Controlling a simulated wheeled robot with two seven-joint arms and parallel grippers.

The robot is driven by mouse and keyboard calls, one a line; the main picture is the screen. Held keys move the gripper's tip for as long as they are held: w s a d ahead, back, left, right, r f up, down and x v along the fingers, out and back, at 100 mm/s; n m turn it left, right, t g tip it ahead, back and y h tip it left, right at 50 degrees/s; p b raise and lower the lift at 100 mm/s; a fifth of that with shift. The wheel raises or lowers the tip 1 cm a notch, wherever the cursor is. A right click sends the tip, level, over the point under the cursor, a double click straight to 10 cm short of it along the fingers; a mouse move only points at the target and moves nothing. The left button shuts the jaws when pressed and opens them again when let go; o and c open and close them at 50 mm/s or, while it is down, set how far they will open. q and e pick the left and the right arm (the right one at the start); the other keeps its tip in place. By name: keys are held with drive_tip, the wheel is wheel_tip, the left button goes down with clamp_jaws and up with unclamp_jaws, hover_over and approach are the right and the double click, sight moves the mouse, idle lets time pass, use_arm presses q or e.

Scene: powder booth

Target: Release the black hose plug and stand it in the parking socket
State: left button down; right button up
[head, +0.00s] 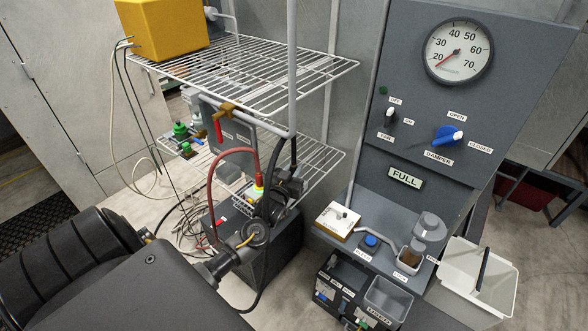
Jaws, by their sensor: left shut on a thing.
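My left gripper (284,186) reaches in from the lower left and is at the lower wire shelf, in front of the grey labelled panel. It is shut on a dark thing that I take for the black hose plug (291,172); the fingers and dark parts overlap, so its outline and tilt are unclear. A black hose (293,150) rises from there toward the upper shelf. A red hose (211,180) arches to a yellow-green fitting (258,189) just left of the gripper. I cannot make out the parking socket. My right gripper is not in view.
A grey panel (236,157) with a red-handled brass valve (226,110) stands behind the gripper. Wire shelves (290,70) and loose cables (175,222) crowd the space.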

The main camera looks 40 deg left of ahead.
use_arm(q)
drive_tip(key=shift+a+f, duration=0.1)
drive_tip(key=shift+f, duration=0.35)
idle(0.8)
drive_tip(key=c, duration=1.2)
unclamp_jaws()
drive_tip(key=shift+f, duration=0.1)
